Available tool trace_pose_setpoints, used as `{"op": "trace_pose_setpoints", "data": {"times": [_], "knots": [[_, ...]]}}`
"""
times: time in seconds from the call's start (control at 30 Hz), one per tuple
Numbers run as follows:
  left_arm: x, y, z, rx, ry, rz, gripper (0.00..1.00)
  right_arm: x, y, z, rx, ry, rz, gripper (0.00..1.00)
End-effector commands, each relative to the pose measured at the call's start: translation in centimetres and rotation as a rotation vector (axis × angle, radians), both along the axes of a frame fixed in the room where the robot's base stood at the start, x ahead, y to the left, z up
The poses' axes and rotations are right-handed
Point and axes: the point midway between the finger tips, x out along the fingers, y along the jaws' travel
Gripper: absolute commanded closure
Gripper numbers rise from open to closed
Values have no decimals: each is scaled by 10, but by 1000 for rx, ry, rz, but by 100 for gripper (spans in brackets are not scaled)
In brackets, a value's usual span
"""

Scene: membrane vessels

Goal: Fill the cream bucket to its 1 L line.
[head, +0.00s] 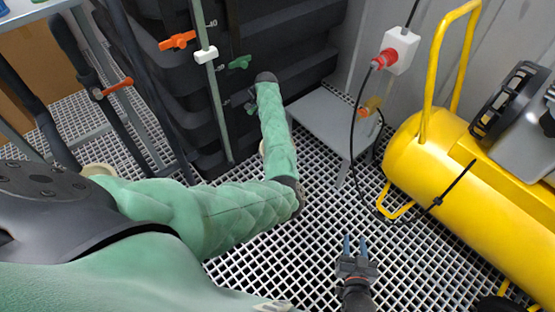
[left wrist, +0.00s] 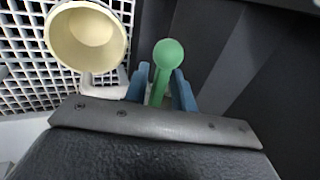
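The cream bucket (left wrist: 88,38) shows in the left wrist view at the upper left, on the grating, with its open mouth in sight; no water can be made out in it. In the head view only a cream sliver (head: 262,149) shows beside my left forearm. My right gripper (head: 355,245) is open and empty above the grating.
A green lever (head: 240,62) and an orange lever (head: 177,40) sit on the tank beside a sight tube (head: 205,85). A grey bench (head: 335,118) stands right of the tank. A yellow compressor (head: 470,170) fills the right. The grating (head: 255,255) between is clear.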

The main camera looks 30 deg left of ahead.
Motion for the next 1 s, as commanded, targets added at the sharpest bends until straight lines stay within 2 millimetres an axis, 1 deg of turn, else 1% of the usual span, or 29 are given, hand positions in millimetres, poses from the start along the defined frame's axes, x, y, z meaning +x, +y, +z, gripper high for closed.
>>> {"op": "trace_pose_setpoints", "data": {"times": [0.03, 0.07, 0.1, 0.13, 0.47, 0.7, 0.9, 1.0], "knots": [[0, 0, 0, 0, 0, 0, 84, 0, 0, 0, 0, 0, 0, 64], [0, 0, 0, 0, 0, 0, 90, 0, 0, 0, 0, 0, 0, 64], [0, 0, 0, 0, 0, 0, 98, 0, 0, 0, 0, 0, 0, 64], [0, 0, 0, 0, 0, 0, 100, 0, 0, 0, 0, 0, 0, 64], [0, -2, 1, -1, 1, 21, 100, 0, 0, 2, 0, 1, 0, 64], [-1, -11, 1, 0, 2, 202, 100, 0, 0, 8, 0, 1, 0, 64], [-2, -20, 1, -1, 1, 362, 100, 0, 0, 9, 0, 1, 0, 64], [-3, -21, 1, 0, 0, 406, 100, 0, 0, 9, 0, 1, 0, 64]]}}
